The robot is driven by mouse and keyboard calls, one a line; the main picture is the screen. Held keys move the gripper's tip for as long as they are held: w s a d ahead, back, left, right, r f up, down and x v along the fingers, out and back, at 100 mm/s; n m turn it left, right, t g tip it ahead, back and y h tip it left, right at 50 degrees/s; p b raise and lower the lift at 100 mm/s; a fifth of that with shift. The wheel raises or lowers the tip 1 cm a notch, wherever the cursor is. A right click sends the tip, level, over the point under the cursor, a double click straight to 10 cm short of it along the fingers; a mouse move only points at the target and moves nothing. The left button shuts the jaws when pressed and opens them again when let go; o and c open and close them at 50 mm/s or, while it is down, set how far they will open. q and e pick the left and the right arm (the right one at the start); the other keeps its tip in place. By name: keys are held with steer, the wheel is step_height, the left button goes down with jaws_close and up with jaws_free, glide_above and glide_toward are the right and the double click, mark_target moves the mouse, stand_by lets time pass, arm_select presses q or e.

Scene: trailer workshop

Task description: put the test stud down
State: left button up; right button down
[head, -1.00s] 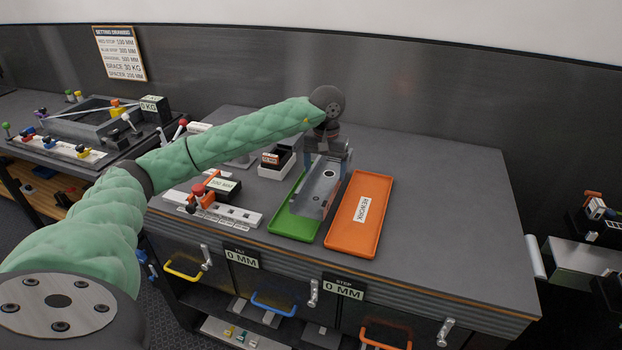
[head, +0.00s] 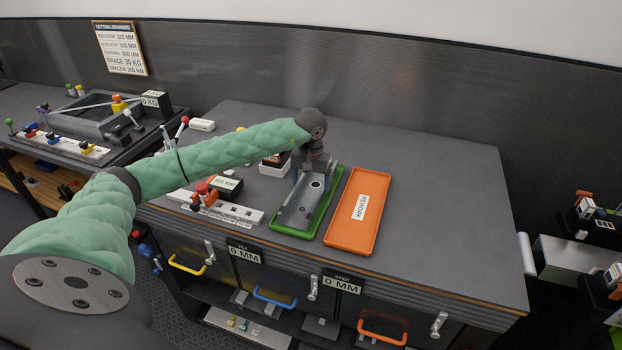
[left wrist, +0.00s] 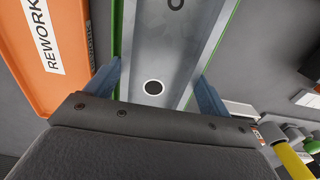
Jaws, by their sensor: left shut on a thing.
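The test stud (head: 303,200) is a grey metal channel with dark round holes. In the head view it lies lengthwise within the outline of the green tray (head: 328,211). My left gripper (head: 313,174) is shut on its far end, fingers on both sides. In the left wrist view the stud (left wrist: 172,45) runs between the two blue fingers (left wrist: 157,92), with the green tray edge along both sides. Whether its underside touches the tray floor I cannot tell. My right gripper is not in view.
An orange tray (head: 371,190) marked REWORK stands just right of the green one. The bench top (head: 440,190) on the right is clear.

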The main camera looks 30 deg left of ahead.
arm_select(q)
steer(key=shift+f, duration=0.15)
stand_by(0.3)
steer(key=o, duration=1.2)
steer(key=shift+c, duration=0.2)
